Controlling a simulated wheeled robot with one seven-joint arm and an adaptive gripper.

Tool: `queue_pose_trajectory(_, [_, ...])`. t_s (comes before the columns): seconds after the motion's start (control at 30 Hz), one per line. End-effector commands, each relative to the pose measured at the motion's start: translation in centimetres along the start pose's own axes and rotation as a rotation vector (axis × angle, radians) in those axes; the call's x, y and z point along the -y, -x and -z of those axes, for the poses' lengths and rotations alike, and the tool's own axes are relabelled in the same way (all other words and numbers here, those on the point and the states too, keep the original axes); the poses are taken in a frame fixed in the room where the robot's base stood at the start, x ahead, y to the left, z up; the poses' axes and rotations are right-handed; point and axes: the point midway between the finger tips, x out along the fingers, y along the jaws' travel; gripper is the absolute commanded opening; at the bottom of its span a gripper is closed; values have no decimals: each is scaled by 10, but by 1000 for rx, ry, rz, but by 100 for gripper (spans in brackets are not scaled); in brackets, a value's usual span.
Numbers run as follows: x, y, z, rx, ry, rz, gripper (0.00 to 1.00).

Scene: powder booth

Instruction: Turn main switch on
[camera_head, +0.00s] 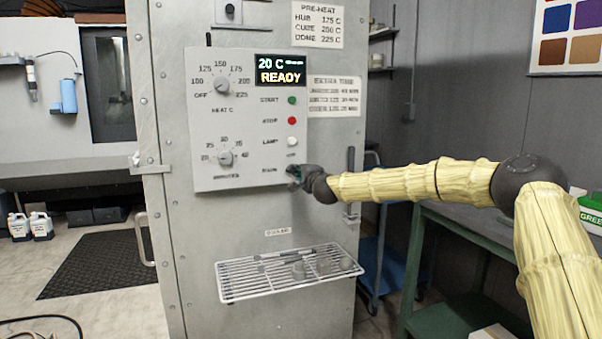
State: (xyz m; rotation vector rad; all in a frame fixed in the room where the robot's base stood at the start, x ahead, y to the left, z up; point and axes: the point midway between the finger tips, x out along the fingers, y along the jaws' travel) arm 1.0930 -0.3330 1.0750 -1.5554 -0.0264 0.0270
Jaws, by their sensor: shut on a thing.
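The oven's grey control panel (240,110) is on the front of the metal cabinet. Its display (279,70) is lit and reads 20 C and READY. My gripper (294,173) is at the panel's lower right corner, beside the label that seems to read MAIN. It is shut on the main switch there, and the gripper hides most of the switch, so its position cannot be told. Above it are the green start button (292,100), the red stop button (292,120) and the white lamp button (292,141).
The heat dial (222,86) and minutes dial (225,158) are left of the buttons. A wire shelf (250,294) with small parts juts out below the panel. A green-framed bench (470,232) stands at right, under my arm.

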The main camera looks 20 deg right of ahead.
Motion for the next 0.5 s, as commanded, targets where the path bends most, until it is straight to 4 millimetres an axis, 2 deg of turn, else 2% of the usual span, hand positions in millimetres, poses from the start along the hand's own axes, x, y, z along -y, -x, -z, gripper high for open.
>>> queue_pose_trajectory(0.1, [-1,0,3,-4,-1,0,0])
queue_pose_trajectory(0.13, [-1,0,3,-4,-1,0,16])
queue_pose_trajectory(0.2, [-1,0,2,-3,-1,0,29])
queue_pose_trajectory(0.23, [-1,0,2,-3,-1,0,32])
queue_pose_trajectory(0.5, [0,0,-1,0,0,0,32])
